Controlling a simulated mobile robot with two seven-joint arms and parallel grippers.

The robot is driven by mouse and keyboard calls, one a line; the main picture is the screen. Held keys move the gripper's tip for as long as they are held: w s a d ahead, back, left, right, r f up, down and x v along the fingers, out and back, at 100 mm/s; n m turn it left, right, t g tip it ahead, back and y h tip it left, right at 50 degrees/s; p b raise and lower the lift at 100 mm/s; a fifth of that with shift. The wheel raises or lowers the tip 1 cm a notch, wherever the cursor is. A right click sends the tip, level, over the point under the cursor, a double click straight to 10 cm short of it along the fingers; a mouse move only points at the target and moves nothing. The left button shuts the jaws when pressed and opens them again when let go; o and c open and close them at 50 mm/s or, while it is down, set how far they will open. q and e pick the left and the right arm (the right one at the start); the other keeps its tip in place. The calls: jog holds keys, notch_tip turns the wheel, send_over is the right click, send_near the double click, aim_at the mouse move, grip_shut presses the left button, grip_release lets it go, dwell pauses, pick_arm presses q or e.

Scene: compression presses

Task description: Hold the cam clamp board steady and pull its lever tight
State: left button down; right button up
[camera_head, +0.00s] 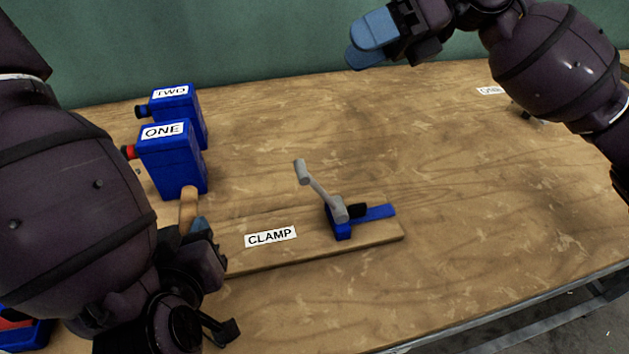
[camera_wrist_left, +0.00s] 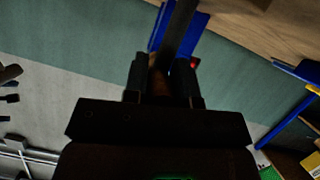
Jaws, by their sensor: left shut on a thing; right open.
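The cam clamp board (camera_head: 365,236) is a flat wooden board labelled CLAMP, lying on the table. Its grey lever (camera_head: 319,188) stands tilted up and to the left from a blue clamp body (camera_head: 343,229). A tan wooden handle (camera_head: 188,206) stands upright at the board's left end. My left gripper (camera_head: 198,226) is shut on this handle; its fingers and arm hide the board's left end. In the left wrist view, the fingers (camera_wrist_left: 162,80) are dark and close together. My right gripper (camera_head: 371,38) is open and empty, high at the back, away from the lever.
Blue boxes labelled ONE (camera_head: 172,165) and TWO (camera_head: 177,102) stand behind my left gripper. A white label (camera_head: 490,91) lies at the back right, partly by my right arm. The table (camera_head: 480,200) is clear right of the board. A green wall (camera_head: 230,45) is behind.

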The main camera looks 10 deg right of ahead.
aim_at(304, 167)
jog(key=s+a+f+n+h, duration=0.3)
jog(key=s+a+n+h, duration=0.3)
jog(key=s+n+h, duration=0.3)
jog(key=shift+h, duration=0.3)
jog(key=shift+w+x, duration=0.3)
jog(key=shift+x, duration=1.75)
jog(key=shift+w+x, duration=0.35)
jog(key=shift+x, duration=1.7)
jog(key=shift+w+x, duration=0.3)
jog(key=shift+x, duration=1.75)
jog(key=c, duration=1)
